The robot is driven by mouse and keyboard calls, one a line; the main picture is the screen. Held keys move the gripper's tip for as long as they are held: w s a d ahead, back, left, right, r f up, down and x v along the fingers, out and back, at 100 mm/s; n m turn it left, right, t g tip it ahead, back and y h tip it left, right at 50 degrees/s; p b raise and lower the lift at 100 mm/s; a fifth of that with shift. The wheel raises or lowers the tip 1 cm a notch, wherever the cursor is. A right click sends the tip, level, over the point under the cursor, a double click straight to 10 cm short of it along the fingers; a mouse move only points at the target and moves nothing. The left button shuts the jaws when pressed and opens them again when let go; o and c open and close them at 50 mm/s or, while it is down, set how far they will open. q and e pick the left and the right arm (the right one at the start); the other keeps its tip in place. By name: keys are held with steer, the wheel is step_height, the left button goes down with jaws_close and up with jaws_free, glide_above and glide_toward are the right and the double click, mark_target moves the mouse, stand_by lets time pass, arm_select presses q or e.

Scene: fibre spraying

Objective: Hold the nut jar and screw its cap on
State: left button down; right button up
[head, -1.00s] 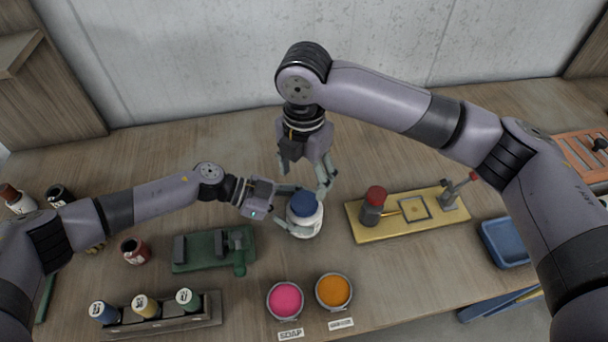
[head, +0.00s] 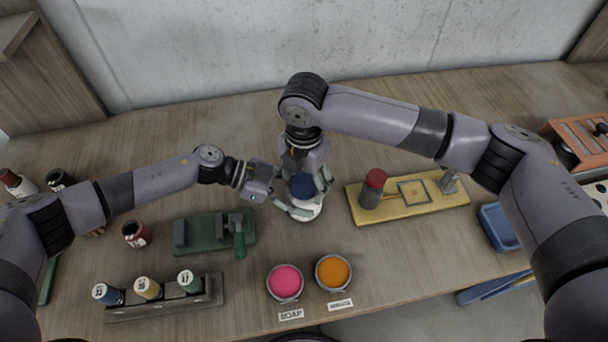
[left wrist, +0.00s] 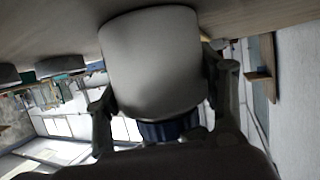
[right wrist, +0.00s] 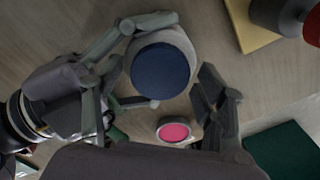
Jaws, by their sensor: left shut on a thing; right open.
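The nut jar (head: 306,211) is white and stands upright on the table in the middle of the head view. Its dark blue cap (head: 302,187) sits on its top; I cannot tell how tightly. My left gripper (head: 288,207) is shut on the jar's body from the left; the jar fills the left wrist view (left wrist: 155,60). My right gripper (head: 312,180) points down over the jar from behind. Its fingers are open on either side of the cap, which shows from above in the right wrist view (right wrist: 160,70). I see a gap between the cap and the right-hand finger.
A yellow board (head: 410,202) with a red-topped cylinder (head: 373,188) stands right of the jar. A green fixture (head: 207,240) is left. Pink (head: 285,281) and orange (head: 333,270) pots stand in front. A rack of spools (head: 165,298) is front left. The table behind is clear.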

steer(key=shift+c, duration=0.5)
steer(key=c, duration=1.1)
steer(key=m, duration=0.3)
steer(key=o, duration=1.3)
